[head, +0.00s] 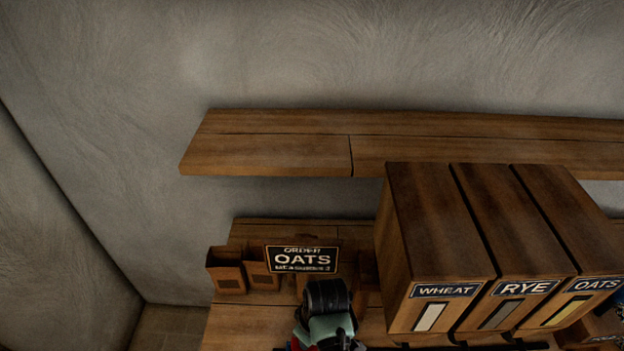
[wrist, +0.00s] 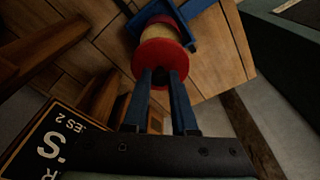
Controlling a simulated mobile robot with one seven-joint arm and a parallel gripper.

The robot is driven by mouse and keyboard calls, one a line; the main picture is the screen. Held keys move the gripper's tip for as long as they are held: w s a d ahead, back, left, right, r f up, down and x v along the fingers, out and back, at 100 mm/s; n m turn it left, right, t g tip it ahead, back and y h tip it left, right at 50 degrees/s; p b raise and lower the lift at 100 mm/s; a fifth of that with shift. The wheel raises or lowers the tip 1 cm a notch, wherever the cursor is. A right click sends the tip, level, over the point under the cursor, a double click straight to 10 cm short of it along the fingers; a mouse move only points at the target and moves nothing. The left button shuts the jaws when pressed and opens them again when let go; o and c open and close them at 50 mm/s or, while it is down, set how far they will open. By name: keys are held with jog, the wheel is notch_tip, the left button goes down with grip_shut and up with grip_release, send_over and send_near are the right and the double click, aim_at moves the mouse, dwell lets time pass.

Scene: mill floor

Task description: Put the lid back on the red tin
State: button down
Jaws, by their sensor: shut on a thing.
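In the wrist view my gripper (wrist: 162,78) is shut on the middle of a round red lid (wrist: 160,52). A cream cylinder (wrist: 154,36) with a red part (wrist: 168,20) shows just beyond the lid, probably the tin. The lid hides most of it, and I cannot tell whether lid and cylinder touch. In the head view my dark wrist covers the work spot, and only a small red patch (head: 299,345) shows beside it at the bottom edge.
A blue frame or tray (wrist: 215,35) borders the cylinder. An OATS order sign (head: 302,259) and small brown boxes (head: 226,270) stand behind my wrist. WHEAT, RYE and OATS bins (head: 440,235) stand to the right. A wooden shelf (head: 270,150) runs above.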

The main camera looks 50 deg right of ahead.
notch_tip(320, 180, down, 4)
jog(key=b, duration=0.4)
jog(key=shift+f+b, duration=0.45)
jog(key=shift+f, duration=0.5)
jog(key=shift+p, duration=0.45)
dwell(0.3)
jog(key=shift+f, duration=0.15)
dwell(1.6)
jog(key=shift+c, duration=0.8)
grip_release()
jog(key=shift+p, duration=0.35)
